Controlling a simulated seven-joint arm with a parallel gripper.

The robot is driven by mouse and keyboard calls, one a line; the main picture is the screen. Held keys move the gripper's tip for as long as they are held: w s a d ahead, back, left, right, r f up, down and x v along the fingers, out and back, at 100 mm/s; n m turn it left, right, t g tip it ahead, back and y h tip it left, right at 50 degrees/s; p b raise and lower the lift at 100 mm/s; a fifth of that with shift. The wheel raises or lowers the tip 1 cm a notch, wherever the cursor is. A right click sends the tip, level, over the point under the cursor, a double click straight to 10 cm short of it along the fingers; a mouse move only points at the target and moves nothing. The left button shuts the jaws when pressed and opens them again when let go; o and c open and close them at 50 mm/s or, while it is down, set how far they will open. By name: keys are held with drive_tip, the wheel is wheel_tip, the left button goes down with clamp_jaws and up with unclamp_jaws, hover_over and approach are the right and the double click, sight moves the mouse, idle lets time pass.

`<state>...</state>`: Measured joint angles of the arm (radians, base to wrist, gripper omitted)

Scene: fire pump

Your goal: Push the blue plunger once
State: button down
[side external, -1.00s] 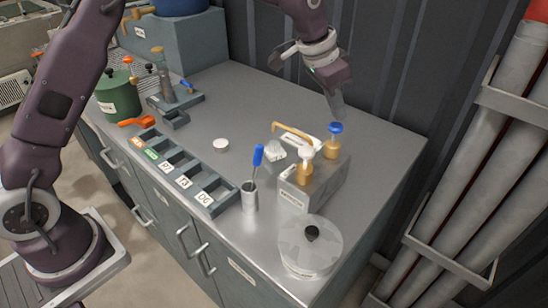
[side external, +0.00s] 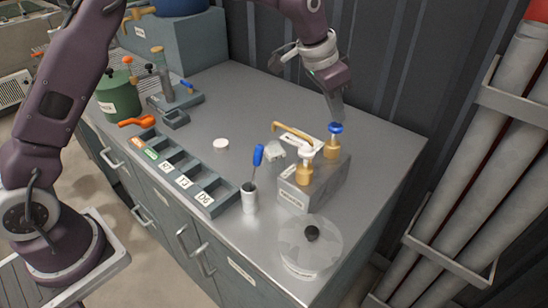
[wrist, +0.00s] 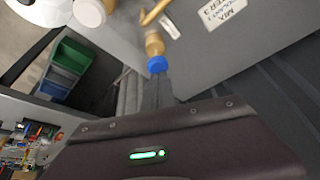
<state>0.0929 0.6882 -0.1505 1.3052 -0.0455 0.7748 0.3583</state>
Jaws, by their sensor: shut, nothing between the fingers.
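The blue plunger (side external: 336,128) tops an amber cylinder (side external: 331,148) at the back right of a grey box-shaped pump unit (side external: 325,180) on the metal bench. My gripper (side external: 338,118) is shut and empty, pointing down, with its fingertips right at or just above the blue plunger. In the wrist view the blue plunger (wrist: 157,64) shows at the tips of my gripper (wrist: 157,78). I cannot tell whether they touch. A second amber cylinder with a white top (side external: 306,152) stands on the front of the unit, and a tan curved handle (side external: 292,132) shows behind it.
A metal cup with a blue-handled tool (side external: 250,197) stands left of the unit. A clear round lid with a black knob (side external: 310,245) is in front. A labelled compartment tray (side external: 185,172) lies left. The ribbed wall (side external: 400,70) is close behind my gripper.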

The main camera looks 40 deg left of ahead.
sight(335, 125)
drive_tip(key=shift+f, duration=1.95)
drive_tip(key=shift+r, duration=0.15)
drive_tip(key=shift+r, duration=2.05)
drive_tip(key=shift+r, duration=3)
